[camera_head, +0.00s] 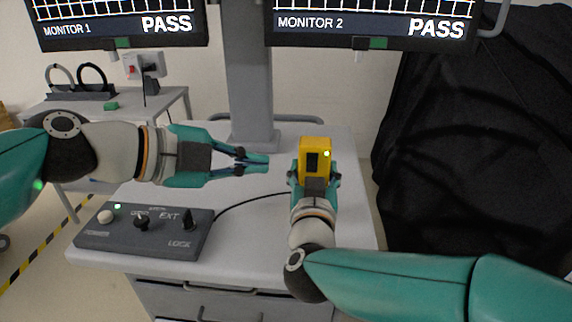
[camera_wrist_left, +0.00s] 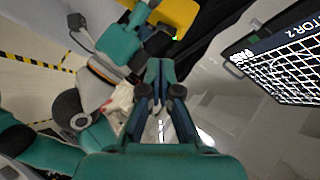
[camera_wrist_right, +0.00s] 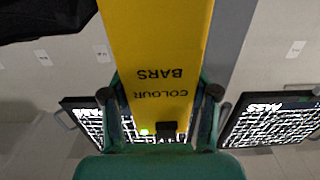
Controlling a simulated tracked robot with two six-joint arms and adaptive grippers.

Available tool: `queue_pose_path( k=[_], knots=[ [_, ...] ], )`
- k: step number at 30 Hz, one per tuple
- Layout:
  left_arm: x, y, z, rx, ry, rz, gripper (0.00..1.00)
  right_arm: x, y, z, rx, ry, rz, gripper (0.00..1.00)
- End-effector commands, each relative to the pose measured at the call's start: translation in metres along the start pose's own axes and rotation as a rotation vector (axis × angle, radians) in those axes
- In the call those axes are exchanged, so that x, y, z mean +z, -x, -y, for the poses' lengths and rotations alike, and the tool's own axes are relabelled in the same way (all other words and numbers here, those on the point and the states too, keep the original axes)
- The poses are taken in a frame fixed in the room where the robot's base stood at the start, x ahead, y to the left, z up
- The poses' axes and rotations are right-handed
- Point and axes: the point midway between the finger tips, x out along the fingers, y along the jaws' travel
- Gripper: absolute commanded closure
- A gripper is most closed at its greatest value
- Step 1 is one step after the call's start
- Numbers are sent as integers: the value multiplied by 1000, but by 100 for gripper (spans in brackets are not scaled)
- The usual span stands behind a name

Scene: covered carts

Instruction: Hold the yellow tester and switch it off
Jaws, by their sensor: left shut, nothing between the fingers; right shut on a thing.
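The yellow tester (camera_head: 316,145) stands upright in my right gripper (camera_head: 315,180), above the cart top. Its face has a dark switch or window and a lit green light. In the right wrist view the tester (camera_wrist_right: 155,45) fills the middle, with "COLOUR BARS" upside down, between the fingers (camera_wrist_right: 160,125). My left gripper (camera_head: 266,162) is shut and empty, just left of the tester and apart from it, pointing towards it. In the left wrist view the shut fingers (camera_wrist_left: 160,66) are below the tester (camera_wrist_left: 178,10), whose green light shows at its edge.
The cart top (camera_head: 245,235) carries a dark control box (camera_head: 150,232) with knobs and a lit green light. Monitor 1 (camera_head: 120,22) and monitor 2 (camera_head: 370,25) both read PASS. A black cover (camera_head: 470,150) hangs at right. A side table (camera_head: 150,105) stands at left.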

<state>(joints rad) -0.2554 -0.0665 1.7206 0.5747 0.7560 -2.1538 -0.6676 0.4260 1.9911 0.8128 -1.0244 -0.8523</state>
Motion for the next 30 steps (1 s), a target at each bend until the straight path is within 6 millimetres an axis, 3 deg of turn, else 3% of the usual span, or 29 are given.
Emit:
queue_pose_path(
  k=[11,24,30],
  knots=[
    [0,-7,-1,2,0,-2,100,0,0,0,0,0,0,84],
    [0,-74,-1,3,-2,-2,100,0,0,0,0,-1,0,84],
    [0,-96,0,1,0,-1,100,0,0,0,0,-1,-1,84]
  ],
)
